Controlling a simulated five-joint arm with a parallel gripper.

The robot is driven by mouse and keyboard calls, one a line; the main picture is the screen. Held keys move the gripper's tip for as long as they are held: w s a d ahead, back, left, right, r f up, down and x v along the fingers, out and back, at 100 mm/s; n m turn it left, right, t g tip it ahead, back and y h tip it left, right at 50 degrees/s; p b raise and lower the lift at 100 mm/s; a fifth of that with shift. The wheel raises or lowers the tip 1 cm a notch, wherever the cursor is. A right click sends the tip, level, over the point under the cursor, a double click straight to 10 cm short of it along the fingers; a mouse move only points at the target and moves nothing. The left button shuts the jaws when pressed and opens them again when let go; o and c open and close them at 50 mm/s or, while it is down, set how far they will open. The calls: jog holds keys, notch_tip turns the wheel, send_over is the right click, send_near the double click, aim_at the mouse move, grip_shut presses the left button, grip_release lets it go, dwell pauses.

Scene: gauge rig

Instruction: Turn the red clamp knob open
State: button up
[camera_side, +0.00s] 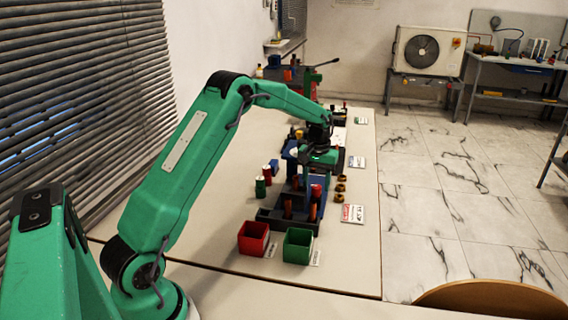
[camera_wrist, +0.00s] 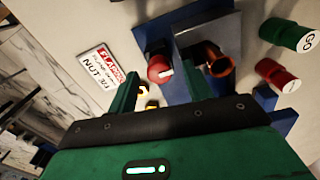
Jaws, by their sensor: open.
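The red clamp knob (camera_wrist: 160,69) is round with a white mark and sits by a blue-grey fixture (camera_wrist: 185,18) in the wrist view. My gripper (camera_wrist: 163,82) is open, and its two green fingers appear on either side of the knob, with no clear contact. In the side view my gripper (camera_side: 319,166) hangs over the fixture, above a small red part (camera_side: 316,190) that looks like the knob. How far the fingers are above the knob is hard to tell. A copper-coloured cylinder (camera_wrist: 219,63) stands right of the knob in the wrist view.
A sign (camera_wrist: 99,68) lies left. A red bin (camera_side: 253,238) and a green bin (camera_side: 298,246) stand in front. Brass nuts (camera_side: 340,188) line the right side.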

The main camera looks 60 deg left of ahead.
aim_at(316, 187)
jog(key=shift+r, duration=3.5)
jog(key=shift+r, duration=0.1)
jog(key=shift+s+d+r, duration=0.15)
jog(key=shift+r, duration=0.05)
jog(key=s+d+r+m+t, duration=0.3)
jog(key=s+d+r+m, duration=0.1)
jog(key=s+d+r, duration=0.8)
jog(key=s+d+f+m+t, duration=0.1)
jog(key=s+d, duration=0.2)
jog(key=s, duration=0.6)
jog(key=s+d+f+m+t, duration=0.1)
jog(key=s+d+m, duration=0.1)
jog(key=s, duration=0.7)
jog(key=shift+s+d+f+t, duration=0.25)
jog(key=shift+d+f+t, duration=0.05)
jog(key=shift+d, duration=0.45)
